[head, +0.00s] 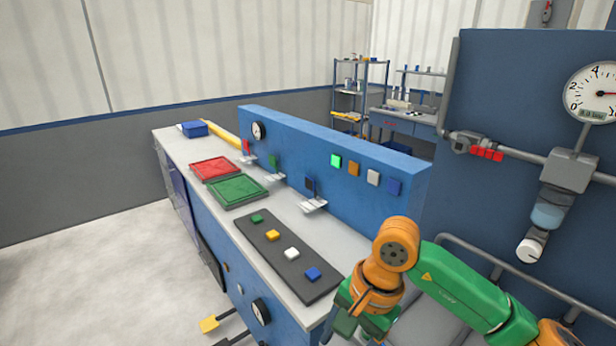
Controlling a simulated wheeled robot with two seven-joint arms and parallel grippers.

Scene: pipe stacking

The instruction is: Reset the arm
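My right arm comes in from the right, green with orange joints. Its gripper (352,318) hangs low near the near right end of the workbench (340,240). Its fingertips are partly hidden by the wrist and the picture's lower edge, so I cannot tell whether it is open or shut. I see nothing clearly held in it. My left gripper is not in view.
A dark panel (262,252) with coloured blocks lies on the bench. Red (212,168) and green (237,190) trays stand farther back. A blue upright board (330,150) runs behind. A gauge (597,91) and pipes are at right. The left floor is clear.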

